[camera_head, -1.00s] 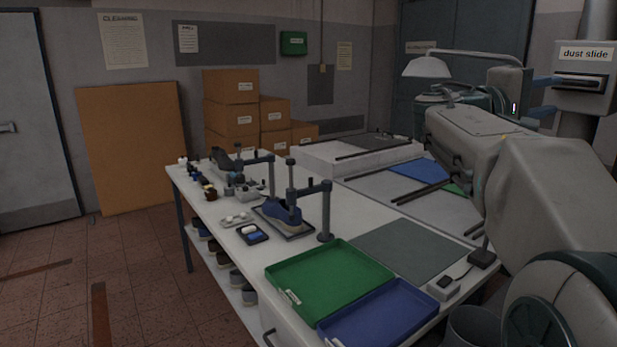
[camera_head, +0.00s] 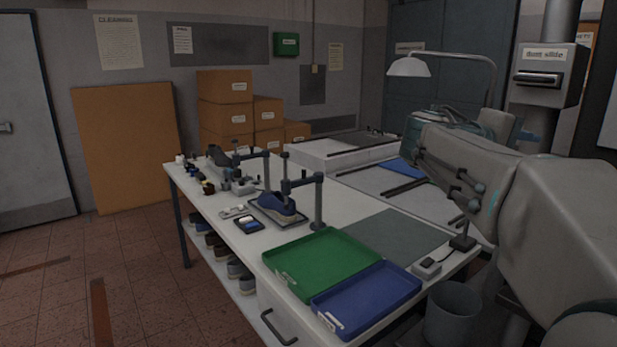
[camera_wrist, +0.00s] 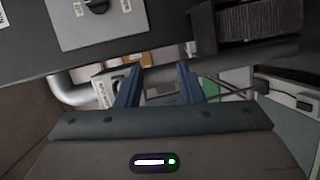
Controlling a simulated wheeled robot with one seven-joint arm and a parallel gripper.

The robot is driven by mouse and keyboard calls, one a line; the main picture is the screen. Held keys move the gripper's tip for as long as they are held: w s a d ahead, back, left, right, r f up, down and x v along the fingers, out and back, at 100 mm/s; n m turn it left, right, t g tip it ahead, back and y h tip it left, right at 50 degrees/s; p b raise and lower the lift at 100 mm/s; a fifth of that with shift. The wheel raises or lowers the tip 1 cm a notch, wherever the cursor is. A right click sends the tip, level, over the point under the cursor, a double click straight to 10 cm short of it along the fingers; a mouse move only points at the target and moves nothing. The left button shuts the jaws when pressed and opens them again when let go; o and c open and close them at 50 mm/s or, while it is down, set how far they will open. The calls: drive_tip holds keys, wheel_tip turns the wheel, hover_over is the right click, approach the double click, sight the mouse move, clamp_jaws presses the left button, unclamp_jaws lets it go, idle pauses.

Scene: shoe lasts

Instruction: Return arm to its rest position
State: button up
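My arm (camera_head: 560,205) fills the right side of the head view, bent beside the workbench. My gripper (camera_wrist: 158,84) shows in the wrist view as two blue fingers with a clear gap between them. It is open, and I see nothing held. In the head view the fingers are mostly hidden behind the arm and cannot be made out clearly.
The dust slide box (camera_head: 545,75) is behind my arm. Floor at left is clear.

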drive_tip(key=s+a+f+m+y, duration=0.1)
drive_tip(key=s+a+f+y, duration=0.4)
drive_tip(key=f, duration=0.6)
drive_tip(key=s+a+f+m+g+y, duration=0.1)
drive_tip(key=s+a+f+y, duration=0.4)
drive_tip(key=f, duration=0.6)
drive_tip(key=s+a+f+g+y, duration=0.1)
drive_tip(key=s+a+f+y, duration=0.4)
drive_tip(key=s+a+f, duration=0.3)
wheel_tip(320, 180, down, 3)
drive_tip(key=a, duration=0.2)
drive_tip(key=shift+s+a+f+m, duration=0.15)
drive_tip(key=shift+s+a+m, duration=0.2)
drive_tip(key=shift+m, duration=0.05)
